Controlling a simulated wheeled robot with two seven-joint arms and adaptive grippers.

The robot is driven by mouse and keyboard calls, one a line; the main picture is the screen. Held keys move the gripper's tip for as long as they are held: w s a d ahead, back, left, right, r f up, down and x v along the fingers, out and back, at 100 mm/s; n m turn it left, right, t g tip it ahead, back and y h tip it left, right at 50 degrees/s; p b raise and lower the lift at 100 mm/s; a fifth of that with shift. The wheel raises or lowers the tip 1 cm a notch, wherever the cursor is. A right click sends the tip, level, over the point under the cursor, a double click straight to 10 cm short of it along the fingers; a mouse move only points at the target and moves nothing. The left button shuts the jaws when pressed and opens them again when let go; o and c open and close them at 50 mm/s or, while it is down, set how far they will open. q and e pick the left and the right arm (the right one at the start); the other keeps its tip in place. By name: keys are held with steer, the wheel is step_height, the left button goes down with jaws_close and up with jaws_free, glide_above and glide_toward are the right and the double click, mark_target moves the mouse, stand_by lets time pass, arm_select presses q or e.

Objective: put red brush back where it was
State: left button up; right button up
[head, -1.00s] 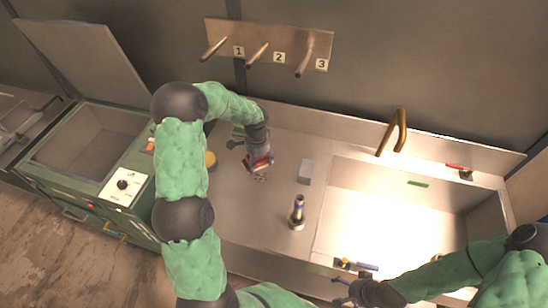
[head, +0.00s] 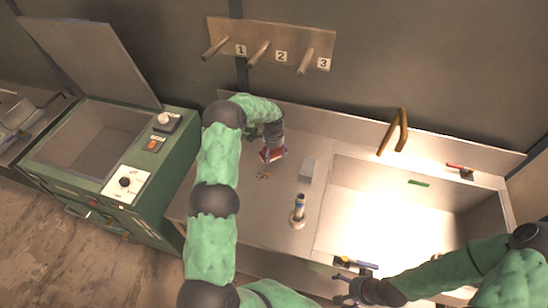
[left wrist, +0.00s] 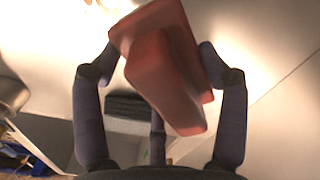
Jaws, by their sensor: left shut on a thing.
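The red brush (head: 272,155) is in my left gripper (head: 271,150), over the counter left of the grey block. In the left wrist view the brush (left wrist: 165,65) is a plain red, blocky body set at a tilt between the spread fingers (left wrist: 158,70). I cannot make out bristles. The head view does not show clearly whether it touches the counter. My right gripper (head: 342,290) is at the front edge of the sink, with its fingers apart and nothing seen between them.
A grey block (head: 307,170) and an upright metal cylinder (head: 298,212) stand on the counter (head: 255,220). Brown crumbs (head: 263,175) lie nearby. The sink (head: 390,215) is at right; a red-handled tool (head: 459,168) lies on its back ledge. Numbered pegs (head: 260,52) are on the wall.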

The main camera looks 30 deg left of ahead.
mark_target(274, 158)
arm_select(q)
steer(key=shift+w+f, duration=0.2)
steer(key=shift+f, duration=1.55)
steer(key=shift+f, duration=0.15)
steer(key=o, duration=1.3)
steer(key=shift+r+p, duration=0.3)
steer(key=shift+r, duration=0.1)
step_height(274, 158, up, 12)
steer(key=shift+f+b, duration=0.25)
steer(key=shift+b, duration=0.25)
